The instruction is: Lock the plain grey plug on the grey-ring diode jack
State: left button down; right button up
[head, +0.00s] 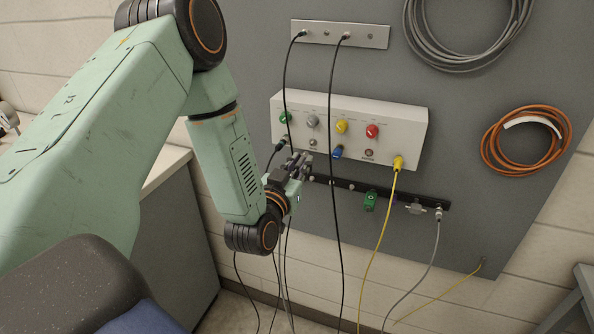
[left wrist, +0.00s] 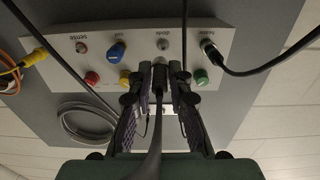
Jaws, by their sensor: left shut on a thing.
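The plug (left wrist: 159,72), dark grey in this light, is held between the fingers of my left gripper (left wrist: 158,90). Its grey cable (left wrist: 152,148) runs back toward the camera. In the head view my left gripper (head: 300,166) is just below the white box's lower edge, and the plug is hard to make out there. The diode jack (head: 313,142) is on the box's lower row; in the left wrist view it (left wrist: 163,45) shows uncovered, apart from the plug in the picture. The depth gap cannot be told. My right gripper is not in view.
The white box (head: 415,125) has colored knobs, a black plug in the heater jack (left wrist: 210,50), a blue plug (head: 337,153) and a yellow plug (head: 398,162). Black cables (head: 334,100) hang in front of it. A dark rail (head: 390,199) with several connectors runs below.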

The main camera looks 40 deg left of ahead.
aim_at(304, 153)
pick_arm(q)
jog(key=b+x, duration=0.1)
jog(key=x, duration=0.2)
jog(key=shift+w, duration=0.4)
jog(key=shift+w+a, duration=0.15)
jog(key=shift+a, duration=0.2)
jog(key=shift+a+f, duration=0.1)
jog(key=shift+a, duration=0.15)
jog(key=shift+d, duration=0.55)
jog(key=shift+a, duration=0.45)
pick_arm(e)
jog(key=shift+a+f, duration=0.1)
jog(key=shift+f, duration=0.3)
